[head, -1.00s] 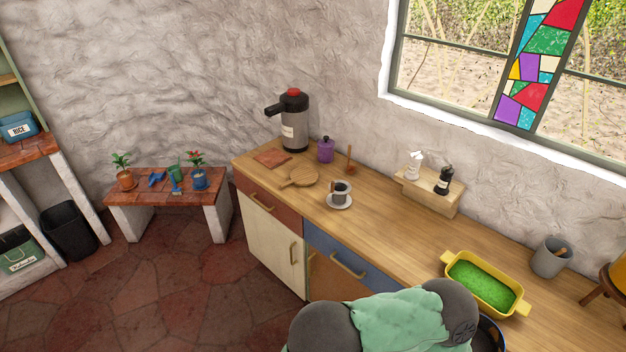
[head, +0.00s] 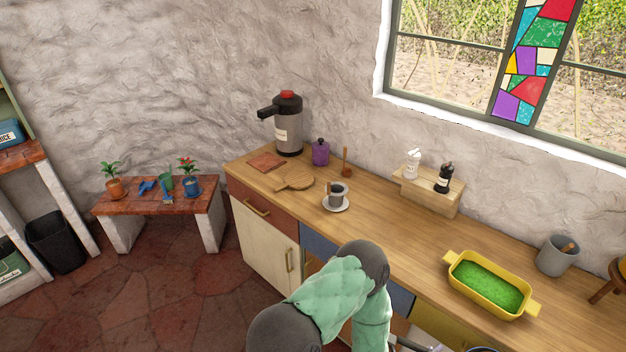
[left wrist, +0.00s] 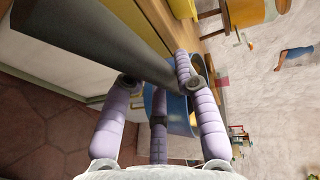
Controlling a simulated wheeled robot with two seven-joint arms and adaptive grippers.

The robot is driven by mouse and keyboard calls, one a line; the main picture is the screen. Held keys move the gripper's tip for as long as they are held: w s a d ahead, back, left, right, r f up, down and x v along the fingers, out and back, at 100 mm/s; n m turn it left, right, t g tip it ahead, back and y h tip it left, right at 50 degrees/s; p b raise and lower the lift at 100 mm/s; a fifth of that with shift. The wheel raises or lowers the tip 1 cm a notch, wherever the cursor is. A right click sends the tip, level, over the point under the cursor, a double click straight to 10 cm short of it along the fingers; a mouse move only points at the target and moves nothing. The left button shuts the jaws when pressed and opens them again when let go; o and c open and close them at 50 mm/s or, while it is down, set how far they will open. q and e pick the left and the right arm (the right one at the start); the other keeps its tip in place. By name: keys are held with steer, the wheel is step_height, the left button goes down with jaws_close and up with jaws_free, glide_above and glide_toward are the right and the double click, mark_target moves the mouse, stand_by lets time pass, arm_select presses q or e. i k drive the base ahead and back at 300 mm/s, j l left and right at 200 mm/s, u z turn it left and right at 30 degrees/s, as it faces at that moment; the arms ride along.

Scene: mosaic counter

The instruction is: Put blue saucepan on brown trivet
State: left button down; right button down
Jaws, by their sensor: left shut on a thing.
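The blue saucepan (left wrist: 178,112) shows in the left wrist view beyond my fingers, with its long dark grey handle (left wrist: 105,45) crossing the upper left. My left gripper (left wrist: 162,84) is shut on that handle. In the head view only a dark bit of the pan's rim (head: 482,349) shows at the bottom edge, near my left gripper (head: 408,346), which is mostly cut off. The brown trivet (head: 266,161), a flat square, lies bare at the far left end of the counter, well away from the pan. My right gripper is in neither view.
A round wooden board (head: 295,178), a cup on a saucer (head: 336,204), a purple jar (head: 320,152) and a dispenser (head: 288,125) stand near the trivet. A yellow dish (head: 490,284) is at right. The counter's middle (head: 400,235) is clear.

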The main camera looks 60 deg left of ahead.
mark_target(293, 183)
steer(key=j+u, duration=0.3)
steer(key=j, duration=1.35)
steer(key=j+u, duration=0.25)
steer(key=j, duration=1.4)
